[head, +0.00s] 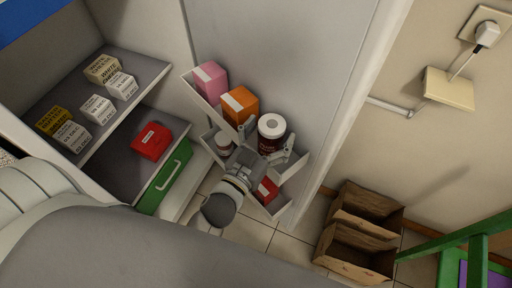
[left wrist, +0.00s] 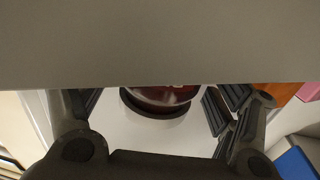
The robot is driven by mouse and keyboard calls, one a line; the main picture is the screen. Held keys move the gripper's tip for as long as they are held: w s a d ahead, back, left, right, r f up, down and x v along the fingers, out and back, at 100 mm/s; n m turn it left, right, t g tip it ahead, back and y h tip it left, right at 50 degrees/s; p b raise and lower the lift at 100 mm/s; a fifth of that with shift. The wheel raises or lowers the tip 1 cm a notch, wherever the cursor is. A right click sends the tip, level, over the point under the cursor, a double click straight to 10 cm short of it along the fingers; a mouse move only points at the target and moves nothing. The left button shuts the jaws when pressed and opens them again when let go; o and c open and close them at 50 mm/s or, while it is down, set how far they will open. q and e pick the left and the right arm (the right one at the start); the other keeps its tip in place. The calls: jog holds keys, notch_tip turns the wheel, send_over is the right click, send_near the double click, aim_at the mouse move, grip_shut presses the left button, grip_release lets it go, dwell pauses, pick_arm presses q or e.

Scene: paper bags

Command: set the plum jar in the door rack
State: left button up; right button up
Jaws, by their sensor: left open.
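The plum jar (head: 267,146), dark red with a white lid, is upright at the right end of the upper tier of the door rack (head: 205,94). My left gripper (head: 268,142) is open, with one finger on each side of the jar. The left wrist view shows the jar's lower part (left wrist: 162,95) between the spread fingers (left wrist: 155,112), over a pale surface. It seems to rest there, but its upper part is hidden by a grey shape. I cannot tell whether the fingers touch it. My right gripper is not in view.
A pink box (head: 210,83) and an orange box (head: 240,105) share the upper tier. Below are a white-lidded container (head: 223,142) and a red box (head: 266,190). Cabinet shelves (head: 143,67) with small boxes are left. Paper bags (head: 355,255) stand on the floor right.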

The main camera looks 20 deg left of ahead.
pick_arm(q)
jog(key=s+a, duration=0.1)
jog(key=s, duration=1)
jog(key=shift+a+r, duration=0.15)
jog(key=shift+a, duration=0.05)
jog(key=s+f+g+p, duration=0.1)
jog(key=s+f+g, duration=0.15)
jog(key=f, duration=0.85)
jog(key=s+d+f+g+p, duration=0.1)
jog(key=s+f+g, duration=0.15)
jog(key=f, duration=0.85)
jog(key=s+f+g, duration=0.2)
jog(key=f+g, duration=0.1)
jog(key=f, duration=0.8)
jog(key=s+a+f+g+y+p, duration=0.1)
jog(key=s+a+f+g, duration=0.3)
jog(key=s+f, duration=0.4)
jog(key=s+a+f+g+y+p, duration=0.1)
jog(key=s+a+f+g, duration=0.3)
jog(key=s+f, duration=0.4)
jog(key=s+a, duration=0.1)
jog(key=s, duration=0.1)
jog(key=shift+s+a+f+m+g+y, duration=0.15)
jog(key=shift+s+a+m+g+y, duration=0.15)
jog(key=shift+s+a+m+g, duration=0.1)
